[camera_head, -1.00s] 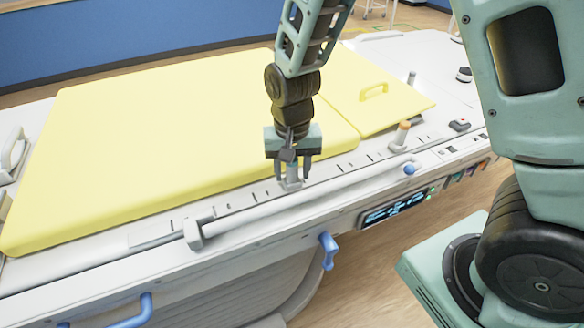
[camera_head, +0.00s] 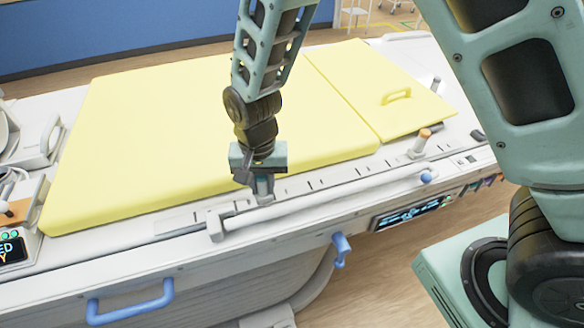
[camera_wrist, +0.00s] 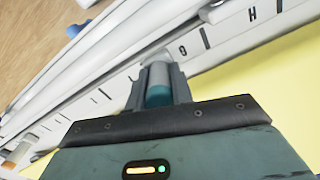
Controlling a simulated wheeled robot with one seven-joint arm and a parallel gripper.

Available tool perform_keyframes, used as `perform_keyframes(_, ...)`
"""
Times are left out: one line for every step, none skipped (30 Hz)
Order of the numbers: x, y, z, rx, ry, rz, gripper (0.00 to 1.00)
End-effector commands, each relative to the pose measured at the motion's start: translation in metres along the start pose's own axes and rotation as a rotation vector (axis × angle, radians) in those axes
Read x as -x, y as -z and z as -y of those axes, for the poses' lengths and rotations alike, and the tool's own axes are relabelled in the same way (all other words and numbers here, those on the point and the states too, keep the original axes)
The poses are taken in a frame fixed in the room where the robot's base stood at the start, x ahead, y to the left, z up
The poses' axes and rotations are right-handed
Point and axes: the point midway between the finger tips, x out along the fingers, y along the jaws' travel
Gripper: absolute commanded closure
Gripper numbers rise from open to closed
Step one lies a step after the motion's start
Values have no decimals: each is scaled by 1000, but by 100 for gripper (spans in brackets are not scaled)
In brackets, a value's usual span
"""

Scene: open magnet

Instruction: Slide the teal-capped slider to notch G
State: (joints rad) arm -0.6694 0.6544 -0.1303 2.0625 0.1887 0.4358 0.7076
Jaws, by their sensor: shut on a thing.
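The teal-capped slider (camera_wrist: 158,82) is a short grey post with a teal band, upright between the fingers of my gripper (camera_wrist: 158,92) in the wrist view. My gripper (camera_head: 262,194) is shut on it at the track along the bed's near side in the head view, where the fingers mostly hide the slider. In the wrist view a small letter that looks like G (camera_wrist: 182,50) is printed just beyond the slider, with a dark tick beside it. A larger letter H (camera_wrist: 251,14) is farther up. I cannot tell whether the slider sits exactly at a notch.
An orange-capped post (camera_head: 422,141) stands farther right on the track. A white rail (camera_head: 320,203) with an end bracket (camera_head: 215,226) runs along the near edge. The yellow mattress (camera_head: 215,115) lies just behind the track. A display box (camera_head: 14,247) is at far left.

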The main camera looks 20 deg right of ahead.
Motion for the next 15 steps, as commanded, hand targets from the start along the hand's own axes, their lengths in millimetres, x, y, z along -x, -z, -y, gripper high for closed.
perform_keyframes(3, -4, 13, 7, 1, -1, 100)
perform_keyframes(3, -7, 19, 6, 0, 0, 100)
perform_keyframes(3, -9, 27, 6, 0, 0, 100)
perform_keyframes(3, -11, 32, 4, 0, 0, 100)
perform_keyframes(2, -12, 37, 4, 1, -1, 100)
perform_keyframes(2, -14, 43, 4, 1, -1, 100)
perform_keyframes(2, -15, 47, 2, 1, -1, 100)
perform_keyframes(2, -16, 50, 2, 1, -1, 100)
perform_keyframes(2, -17, 54, 2, 1, -1, 100)
perform_keyframes(2, -18, 57, 2, 1, 0, 100)
perform_keyframes(2, -19, 58, 1, 1, 0, 100)
perform_keyframes(1, -19, 61, 0, 1, 0, 100)
perform_keyframes(1, -20, 62, -1, 1, 0, 100)
perform_keyframes(1, -20, 63, -1, 1, 0, 100)
perform_keyframes(1, -20, 64, -1, 1, -1, 100)
